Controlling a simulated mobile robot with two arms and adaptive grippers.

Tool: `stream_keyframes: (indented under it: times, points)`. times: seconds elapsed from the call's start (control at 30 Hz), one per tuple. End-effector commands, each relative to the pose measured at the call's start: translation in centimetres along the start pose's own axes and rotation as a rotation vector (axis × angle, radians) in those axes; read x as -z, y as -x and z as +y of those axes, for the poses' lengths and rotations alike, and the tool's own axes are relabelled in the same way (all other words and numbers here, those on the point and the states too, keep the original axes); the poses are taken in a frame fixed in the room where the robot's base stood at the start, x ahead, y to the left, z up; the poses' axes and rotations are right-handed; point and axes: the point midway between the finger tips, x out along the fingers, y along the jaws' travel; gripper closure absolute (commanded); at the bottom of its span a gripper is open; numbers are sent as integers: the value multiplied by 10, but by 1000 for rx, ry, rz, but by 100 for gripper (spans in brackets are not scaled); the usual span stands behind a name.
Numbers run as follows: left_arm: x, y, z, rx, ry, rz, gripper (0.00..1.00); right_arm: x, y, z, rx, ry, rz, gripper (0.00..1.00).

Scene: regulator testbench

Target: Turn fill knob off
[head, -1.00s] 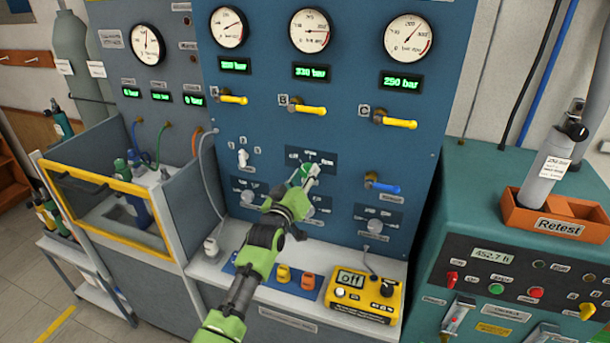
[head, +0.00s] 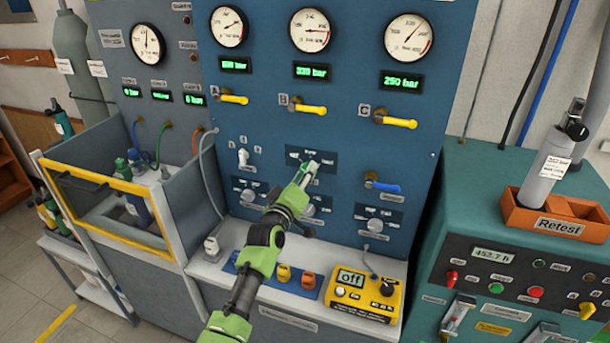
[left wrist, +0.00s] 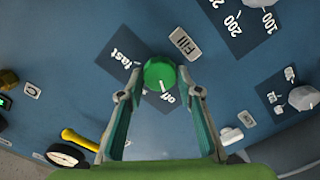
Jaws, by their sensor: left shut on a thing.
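The fill knob (left wrist: 159,72) is round and green, with a white pointer line, on a dark plate (left wrist: 131,70) marked "fast" and "off". In the left wrist view the pointer line is towards the "off" mark. The "Fill" label (left wrist: 185,41) is beside the knob. My left gripper (left wrist: 160,84) has its two fingers on either side of the knob and is shut on it. In the head view my left gripper (head: 307,173) reaches the plate (head: 325,155) on the blue panel and mostly hides the knob. My right gripper is not in view.
Yellow valve levers A (head: 232,99), B (head: 305,107) and C (head: 396,122) are above. A blue lever (head: 384,186) is to the right. Smaller knobs are below the plate. A yellow device reading "off" (head: 362,296) stands on the ledge.

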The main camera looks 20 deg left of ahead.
Motion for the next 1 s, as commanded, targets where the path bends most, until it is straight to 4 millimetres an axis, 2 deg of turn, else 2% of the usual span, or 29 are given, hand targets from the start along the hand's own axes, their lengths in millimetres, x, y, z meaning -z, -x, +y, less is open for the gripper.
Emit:
stream_keyframes:
  times: [0.1,0.13,0.2,0.53,0.67,0.87,1.0]
  points:
    - [0,0,0,0,4,1,89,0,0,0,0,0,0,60]
    - [0,0,0,0,4,1,62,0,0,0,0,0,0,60]
    - [0,0,0,0,3,0,51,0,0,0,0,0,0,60]
    - [0,1,0,0,1,0,51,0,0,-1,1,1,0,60]
    - [-1,8,-1,1,1,-1,51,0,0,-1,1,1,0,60]
    - [-2,36,-1,1,1,-1,51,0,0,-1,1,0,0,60]
    - [-1,64,-1,1,2,-1,51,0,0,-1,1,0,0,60]
